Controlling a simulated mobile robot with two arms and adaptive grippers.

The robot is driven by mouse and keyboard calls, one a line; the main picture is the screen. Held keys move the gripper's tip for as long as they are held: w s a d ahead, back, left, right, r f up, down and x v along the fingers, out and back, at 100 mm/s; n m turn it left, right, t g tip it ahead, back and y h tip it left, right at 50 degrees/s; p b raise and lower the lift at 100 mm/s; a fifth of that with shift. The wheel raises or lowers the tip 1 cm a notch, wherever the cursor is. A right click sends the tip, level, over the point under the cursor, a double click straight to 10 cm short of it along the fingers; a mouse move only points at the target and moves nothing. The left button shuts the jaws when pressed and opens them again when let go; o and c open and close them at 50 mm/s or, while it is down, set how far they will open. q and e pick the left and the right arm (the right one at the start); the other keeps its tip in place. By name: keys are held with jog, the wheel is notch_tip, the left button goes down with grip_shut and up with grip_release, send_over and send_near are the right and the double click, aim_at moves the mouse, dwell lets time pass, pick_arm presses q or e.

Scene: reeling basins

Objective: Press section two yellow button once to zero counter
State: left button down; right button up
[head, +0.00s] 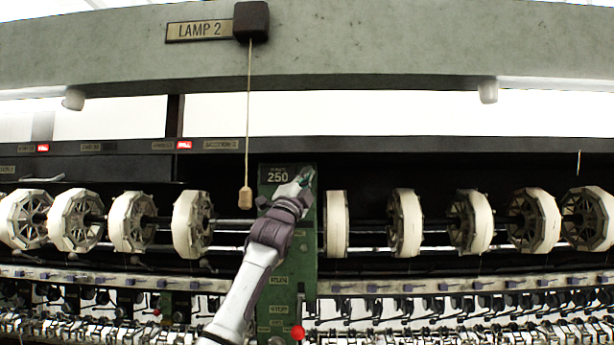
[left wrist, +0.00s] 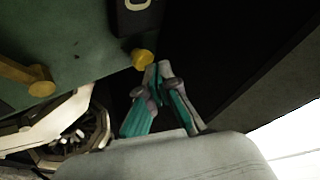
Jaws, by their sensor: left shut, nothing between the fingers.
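A green panel (head: 305,260) stands in the middle of the reel row in the head view, with a counter (head: 278,176) reading 250 near its top. My left gripper (head: 306,174) is shut and empty, in front of the panel's upper right, just right of the counter. In the left wrist view a yellow button (left wrist: 143,57) sticks out at the panel's edge, just left of the shut fingertips (left wrist: 159,70). I cannot tell whether they touch. In the head view the button is not visible; my gripper covers that area. My right gripper is not in view.
A yellow lever (left wrist: 30,77) sticks out of the panel in the left wrist view. White reels (head: 337,224) flank the panel on both sides. A wooden pull (head: 245,198) hangs on a cord from the LAMP 2 box (head: 251,20). A red knob (head: 298,332) sits low on the panel.

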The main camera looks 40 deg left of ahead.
pick_arm(q)
jog(key=shift+w+a, duration=0.3)
jog(key=shift+w, duration=0.1)
dwell(0.6)
jog(key=shift+s+d+b, duration=0.5)
jog(key=shift+s+b, duration=0.2)
jog(key=shift+b, duration=0.15)
jog(key=s+d+b, duration=0.3)
jog(key=shift+s+d, duration=0.15)
jog(key=shift+s, duration=0.25)
